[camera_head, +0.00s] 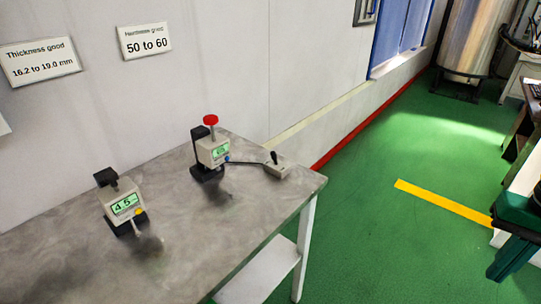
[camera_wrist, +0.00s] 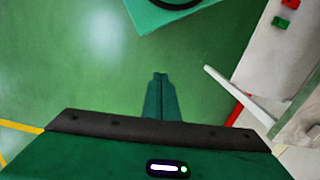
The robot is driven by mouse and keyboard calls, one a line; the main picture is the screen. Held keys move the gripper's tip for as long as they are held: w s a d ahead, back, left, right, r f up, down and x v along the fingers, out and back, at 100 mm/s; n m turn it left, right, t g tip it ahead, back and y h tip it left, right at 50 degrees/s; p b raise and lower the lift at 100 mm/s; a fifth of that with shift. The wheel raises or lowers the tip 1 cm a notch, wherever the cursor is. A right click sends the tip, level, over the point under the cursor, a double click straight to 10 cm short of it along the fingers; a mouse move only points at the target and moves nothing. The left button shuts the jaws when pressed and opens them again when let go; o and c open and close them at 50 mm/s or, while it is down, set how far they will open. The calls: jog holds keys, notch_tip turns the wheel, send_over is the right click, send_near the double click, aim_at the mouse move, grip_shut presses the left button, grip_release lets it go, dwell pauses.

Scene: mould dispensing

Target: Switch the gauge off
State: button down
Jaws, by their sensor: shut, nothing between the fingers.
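Two gauges stand on the grey table in the head view. The nearer gauge (camera_head: 122,205) has a lit green display that appears to read 4.5, and a yellow button low on its right side. The farther gauge (camera_head: 211,153) has a red knob on top, a smaller lit green display and a blue button. A cable runs from it to a small box with a black lever (camera_head: 277,166). In the wrist view my gripper (camera_wrist: 160,76) is shut and empty, over green floor. No gauge shows in that view, so my gripper is away from both.
The table (camera_head: 70,255) stands along the wall, under signs for thickness (camera_head: 41,62) and hardness (camera_head: 145,41). Green floor (camera_head: 390,215) lies open to its right.

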jog(key=w+a+f+n+t+h, duration=0.1)
jog(key=w+a+n+t+h, duration=0.2)
jog(key=w+n, duration=0.65)
jog(key=w+a+f+n+t, duration=0.2)
jog(key=w+a+n+t, duration=0.25)
jog(key=w, duration=1.05)
jog(key=w+a+n+t+y, duration=0.1)
jog(key=w+a+n+y, duration=0.1)
jog(key=a, duration=0.7)
jog(key=w+a+n+t+y, duration=0.2)
jog(key=w+a+n, duration=0.1)
jog(key=a+n, duration=0.4)
jog(key=w+a+n+t+y, duration=0.1)
jog(key=w+a+n, duration=0.2)
jog(key=a, duration=0.9)
jog(key=shift+w+a+n+t+y, duration=0.15)
jog(key=shift+w+n+t+y, duration=0.2)
jog(key=shift+n, duration=0.45)
jog(key=a+n+y, duration=0.1)
jog(key=a, duration=0.1)
jog(key=s+a+n+y, duration=0.1)
jog(key=a, duration=0.2)
jog(key=s+a+n+y, duration=0.1)
jog(key=a, duration=0.2)
jog(key=shift+a+n+t, duration=0.2)
jog(key=shift+n+t, duration=0.1)
jog(key=shift+n, duration=0.1)
jog(key=shift+r, duration=0.1)
